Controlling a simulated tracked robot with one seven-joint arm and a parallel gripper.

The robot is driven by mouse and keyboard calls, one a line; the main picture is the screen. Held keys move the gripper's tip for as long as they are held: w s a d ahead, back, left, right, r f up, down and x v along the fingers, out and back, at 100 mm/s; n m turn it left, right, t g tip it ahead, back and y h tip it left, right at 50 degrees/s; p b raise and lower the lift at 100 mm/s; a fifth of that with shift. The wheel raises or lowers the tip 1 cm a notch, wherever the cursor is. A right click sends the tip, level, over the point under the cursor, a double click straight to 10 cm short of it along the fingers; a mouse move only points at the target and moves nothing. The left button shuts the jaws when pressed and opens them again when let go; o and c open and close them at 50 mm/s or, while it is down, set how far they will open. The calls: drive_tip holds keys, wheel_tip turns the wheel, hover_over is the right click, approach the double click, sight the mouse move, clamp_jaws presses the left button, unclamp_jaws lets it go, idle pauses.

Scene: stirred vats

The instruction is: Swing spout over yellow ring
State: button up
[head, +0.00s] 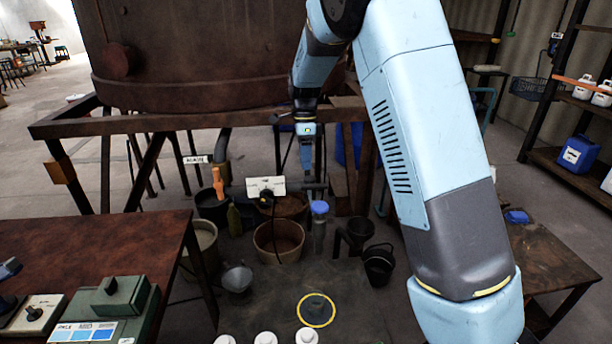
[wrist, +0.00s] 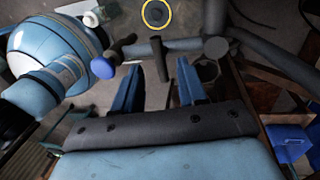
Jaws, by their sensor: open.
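The yellow ring (head: 316,310) lies flat on the dark low table near the front. It also shows at the top edge of the wrist view (wrist: 156,5), with a small dark round thing inside it. The spout (wrist: 185,46) is a dark grey pipe running left from a thick round joint, with a crosswise end piece at its left. In the head view the pipe (head: 312,187) lies well behind the ring, not over it. My gripper (wrist: 158,66) is open. Its two blue fingers stand either side of a short dark peg on the pipe; contact cannot be told.
Buckets, including a brown tub (head: 279,240) and a black pail (head: 379,264), crowd around. The large vat (head: 190,50) on its rusty frame stands behind. White-topped bottles (head: 265,339) line the front edge.

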drive_tip(key=shift+w+r, duration=0.25)
drive_tip(key=shift+r, duration=0.85)
drive_tip(key=shift+w+r, duration=0.25)
drive_tip(key=shift+r, duration=0.85)
drive_tip(key=s+d+r+n+t+y, duration=0.1)
drive_tip(key=s+d+r+n+t, duration=0.3)
drive_tip(key=s+d+r+n, duration=0.75)
drive_tip(key=s+d+n+t, duration=0.2)
drive_tip(key=s+d+n, duration=0.1)
drive_tip(key=s, duration=0.9)
drive_tip(key=s+d+n+t+h, duration=0.1)
drive_tip(key=s+d+n, duration=0.2)
drive_tip(key=s, duration=0.9)
drive_tip(key=shift+s+d+r+t, duration=0.25)
drive_tip(key=shift+s+r+t, duration=0.15)
